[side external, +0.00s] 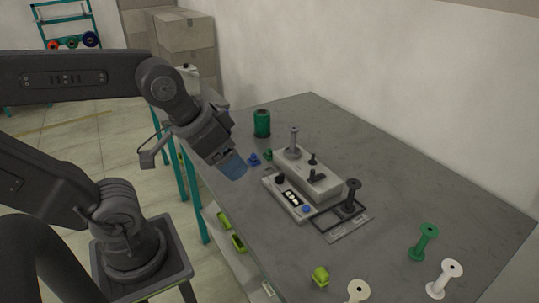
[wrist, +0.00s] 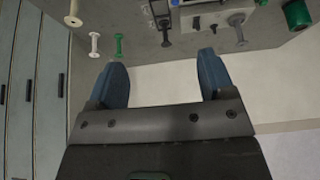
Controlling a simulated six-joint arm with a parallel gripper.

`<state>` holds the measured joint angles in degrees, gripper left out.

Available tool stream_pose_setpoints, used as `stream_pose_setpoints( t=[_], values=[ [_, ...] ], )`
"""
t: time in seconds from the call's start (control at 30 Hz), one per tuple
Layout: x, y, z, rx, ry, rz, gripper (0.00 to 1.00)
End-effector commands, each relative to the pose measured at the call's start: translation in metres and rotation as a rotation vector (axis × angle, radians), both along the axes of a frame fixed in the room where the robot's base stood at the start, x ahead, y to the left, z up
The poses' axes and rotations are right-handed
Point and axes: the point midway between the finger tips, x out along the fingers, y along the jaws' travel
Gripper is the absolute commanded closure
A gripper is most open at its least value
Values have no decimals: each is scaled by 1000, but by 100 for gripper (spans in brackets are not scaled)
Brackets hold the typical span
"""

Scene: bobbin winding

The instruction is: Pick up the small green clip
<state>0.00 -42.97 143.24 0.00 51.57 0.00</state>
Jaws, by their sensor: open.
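I cannot make out the green clip in the wrist view.
The winding machine (side external: 312,178) stands right of the clips. A green thread spool (side external: 262,124) stands behind them. A lime clip (side external: 320,276), a green bobbin (side external: 423,242) and a white bobbin (side external: 444,278) are on the table's near part. The table's right side is mostly clear.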

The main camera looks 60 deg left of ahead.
Motion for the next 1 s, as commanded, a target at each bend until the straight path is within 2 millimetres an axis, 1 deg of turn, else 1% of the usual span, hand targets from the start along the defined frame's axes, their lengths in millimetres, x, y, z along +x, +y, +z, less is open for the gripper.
stream_pose_setpoints(
  t=[0.23, 0.27, 0.5, 0.53, 0.77, 0.87, 0.97, 1.0],
  values=[
    [0, 0, 0, 0, 0, 0, 24],
    [0, 0, 0, 0, 0, 0, 26],
    [0, 0, 0, 0, 0, 0, 49],
    [0, 0, 0, 0, 0, 0, 51],
    [1, 0, 1, 3, 1, -3, 51],
    [11, 4, 6, 30, 14, -33, 51],
    [35, 14, 15, 91, 46, -109, 51],
    [48, 20, 20, 123, 64, -153, 51]
  ],
)
